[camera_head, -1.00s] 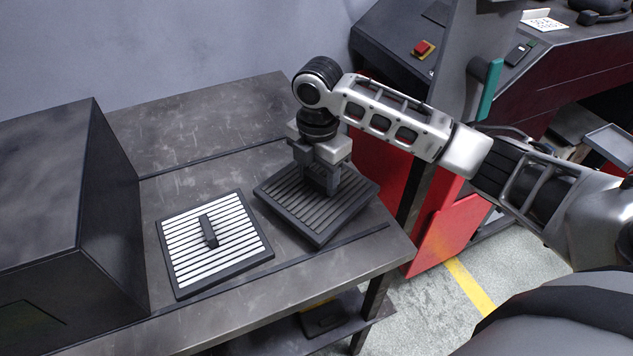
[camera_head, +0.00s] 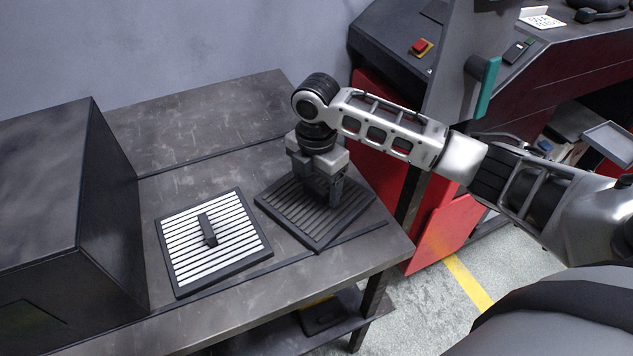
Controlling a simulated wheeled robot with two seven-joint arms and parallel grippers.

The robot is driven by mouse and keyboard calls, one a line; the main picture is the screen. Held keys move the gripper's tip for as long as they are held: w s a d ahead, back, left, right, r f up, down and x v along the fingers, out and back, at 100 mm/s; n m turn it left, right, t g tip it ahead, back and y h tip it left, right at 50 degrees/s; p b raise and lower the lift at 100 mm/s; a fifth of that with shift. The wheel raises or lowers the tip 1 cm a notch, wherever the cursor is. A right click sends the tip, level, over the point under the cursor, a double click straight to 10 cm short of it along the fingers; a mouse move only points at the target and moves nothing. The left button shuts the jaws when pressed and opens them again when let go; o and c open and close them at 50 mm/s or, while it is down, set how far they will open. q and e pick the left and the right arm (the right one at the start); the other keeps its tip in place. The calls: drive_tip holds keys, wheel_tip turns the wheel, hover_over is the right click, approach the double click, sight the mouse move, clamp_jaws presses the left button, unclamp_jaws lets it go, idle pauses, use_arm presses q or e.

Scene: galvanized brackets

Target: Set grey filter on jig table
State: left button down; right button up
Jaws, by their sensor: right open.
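The grey filter (camera_head: 292,216), a dark square frame with grey slats, lies turned at an angle on the right part of the metal table. My right gripper (camera_head: 322,197) points down over its middle, with its jaws open. The jaws and wrist cover the filter's centre and any handle there; I cannot tell whether the fingers touch it. The jig table (camera_head: 215,110) is a worn dark metal bench. My left gripper is out of view.
A white-slatted filter (camera_head: 180,250) with a dark upright handle lies left of the grey one. A large dark box (camera_head: 65,190) stands on the table's left end. A red and dark machine (camera_head: 425,90) stands behind at right. The back of the table is clear.

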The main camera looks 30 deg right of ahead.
sight(317, 186)
wheel_tip(317, 186, up, 12)
drive_tip(key=shift+b, duration=0.35)
drive_tip(key=shift+f, duration=0.1)
idle(0.4)
